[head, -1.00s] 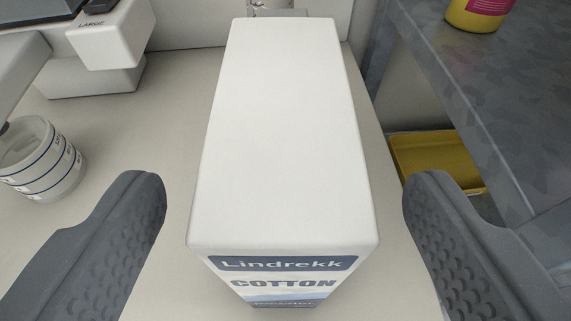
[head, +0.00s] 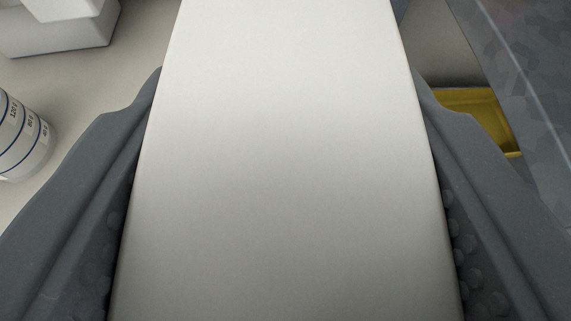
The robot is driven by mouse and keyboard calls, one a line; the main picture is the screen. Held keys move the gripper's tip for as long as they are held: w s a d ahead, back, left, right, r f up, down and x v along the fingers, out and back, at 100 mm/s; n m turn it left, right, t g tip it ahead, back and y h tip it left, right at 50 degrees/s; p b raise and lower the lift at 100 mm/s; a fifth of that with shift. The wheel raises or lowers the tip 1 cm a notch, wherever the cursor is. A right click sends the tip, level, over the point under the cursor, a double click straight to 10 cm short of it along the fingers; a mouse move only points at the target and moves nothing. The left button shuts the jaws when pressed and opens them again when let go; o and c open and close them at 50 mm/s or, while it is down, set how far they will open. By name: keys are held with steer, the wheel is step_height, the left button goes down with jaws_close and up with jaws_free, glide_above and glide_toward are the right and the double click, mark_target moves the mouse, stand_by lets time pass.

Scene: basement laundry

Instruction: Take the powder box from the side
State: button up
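The powder box (head: 285,150) is a tall white carton, and its plain top face fills the middle of the head view. Its printed front is out of sight below the picture. My gripper (head: 287,85) has one grey finger along each side of the box. Both fingers run right up to the box's edges in the picture. The box hides the finger ends and part of the studded inner pads, so I cannot see whether they touch its sides.
A white cup with blue rings (head: 22,140) stands at the left on the pale surface. A white block-shaped object (head: 60,30) is at the upper left. At the right are a yellow tray (head: 485,115) and a grey mottled panel (head: 535,70), close to my right finger.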

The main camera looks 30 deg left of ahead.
jaws_close()
